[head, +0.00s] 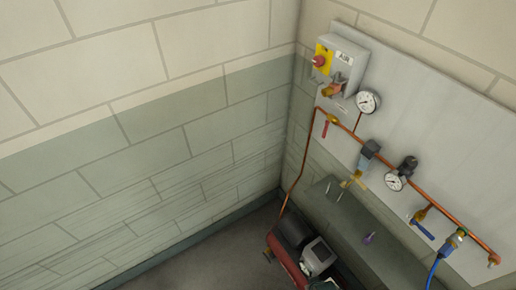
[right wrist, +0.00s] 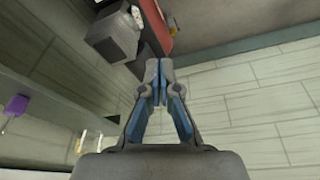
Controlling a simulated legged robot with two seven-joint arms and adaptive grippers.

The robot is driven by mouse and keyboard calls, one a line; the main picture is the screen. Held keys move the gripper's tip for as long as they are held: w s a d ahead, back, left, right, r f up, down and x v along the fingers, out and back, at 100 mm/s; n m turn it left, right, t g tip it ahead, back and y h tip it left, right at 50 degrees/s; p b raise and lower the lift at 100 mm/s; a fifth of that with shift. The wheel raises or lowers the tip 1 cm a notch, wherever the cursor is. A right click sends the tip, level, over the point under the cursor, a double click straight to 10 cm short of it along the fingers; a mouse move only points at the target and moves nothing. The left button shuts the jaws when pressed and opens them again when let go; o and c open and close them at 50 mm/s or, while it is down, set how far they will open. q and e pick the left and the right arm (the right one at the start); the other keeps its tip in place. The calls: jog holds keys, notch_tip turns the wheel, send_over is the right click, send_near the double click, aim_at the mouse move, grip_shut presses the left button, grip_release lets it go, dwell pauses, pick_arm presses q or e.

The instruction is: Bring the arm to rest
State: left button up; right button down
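My right gripper (right wrist: 159,72) shows in the right wrist view, with its two blue-padded fingers brought together at the tips. Nothing shows between the fingertips. The gripper is apart from the things around it in that view. Neither of my arms shows in the head view, and my left gripper is in no view.
A grey panel (head: 440,130) on the right wall carries a switch box (head: 340,62), gauges (head: 368,101), copper pipe (head: 385,163) and valves. A grey shelf (head: 345,225) runs below it. A red compressor (head: 285,255) stands on the floor in the corner. The left wall is bare.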

jog(key=s+f+g+b, duration=0.1)
jog(key=s+f+b, duration=0.15)
jog(key=f, duration=0.85)
jog(key=s+f+b, duration=0.1)
jog(key=s+f, duration=0.2)
jog(key=f, duration=0.8)
jog(key=s+d+f+g+b, duration=0.1)
jog(key=s+d+f+b, duration=0.2)
jog(key=s+f, duration=1.2)
jog(key=shift+s+d+f+b, duration=0.2)
jog(key=shift+s+f+b, duration=0.15)
jog(key=shift+f, duration=0.45)
jog(key=shift+w, duration=0.1)
